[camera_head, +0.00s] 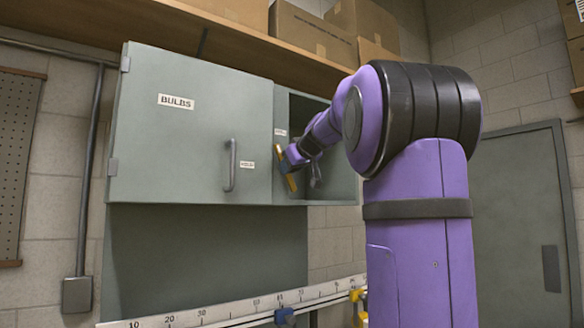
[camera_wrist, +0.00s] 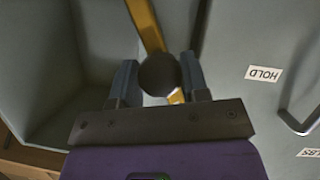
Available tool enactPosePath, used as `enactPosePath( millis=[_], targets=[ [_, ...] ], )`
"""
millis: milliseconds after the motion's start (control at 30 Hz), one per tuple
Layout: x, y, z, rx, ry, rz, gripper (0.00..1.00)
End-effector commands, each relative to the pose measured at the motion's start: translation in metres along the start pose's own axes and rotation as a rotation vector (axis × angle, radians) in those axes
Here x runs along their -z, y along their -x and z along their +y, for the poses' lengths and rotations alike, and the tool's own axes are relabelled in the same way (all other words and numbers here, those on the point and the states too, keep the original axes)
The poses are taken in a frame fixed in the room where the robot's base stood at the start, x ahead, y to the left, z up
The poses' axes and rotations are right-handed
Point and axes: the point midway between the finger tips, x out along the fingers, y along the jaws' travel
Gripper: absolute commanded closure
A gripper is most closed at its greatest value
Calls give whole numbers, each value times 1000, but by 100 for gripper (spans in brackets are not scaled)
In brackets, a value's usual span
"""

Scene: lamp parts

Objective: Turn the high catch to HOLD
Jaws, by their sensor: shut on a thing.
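The high catch is a yellow bar (camera_head: 280,158) with a dark round knob (camera_wrist: 158,74), at the right edge of the BULBS door. In the head view the bar stands steep, its top leaning a little left. My gripper (camera_head: 292,156) is at the bar's middle. In the wrist view, which is upside down, my gripper's fingers (camera_wrist: 158,82) are shut on the knob, one on each side. The HOLD label (camera_wrist: 264,74) is on the door, left of the catch in the head view (camera_head: 247,164); the bar does not point at it. My gripper hides part of the bar.
The grey BULBS door (camera_head: 180,130) is shut, with a bar handle (camera_head: 231,165). An open cubby (camera_head: 340,187) lies right of the catch. A small label (camera_head: 280,132), too small to read, sits above the catch. A wooden shelf (camera_head: 230,43) with boxes runs above.

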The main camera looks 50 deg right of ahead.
Motion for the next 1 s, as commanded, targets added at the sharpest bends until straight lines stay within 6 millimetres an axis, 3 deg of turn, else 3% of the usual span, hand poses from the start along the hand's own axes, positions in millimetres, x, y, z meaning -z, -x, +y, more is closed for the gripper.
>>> enactPosePath(
  millis=[1000],
  targets=[
    [-2, -1, -1, -353, 855, 1, 100]
  ],
)
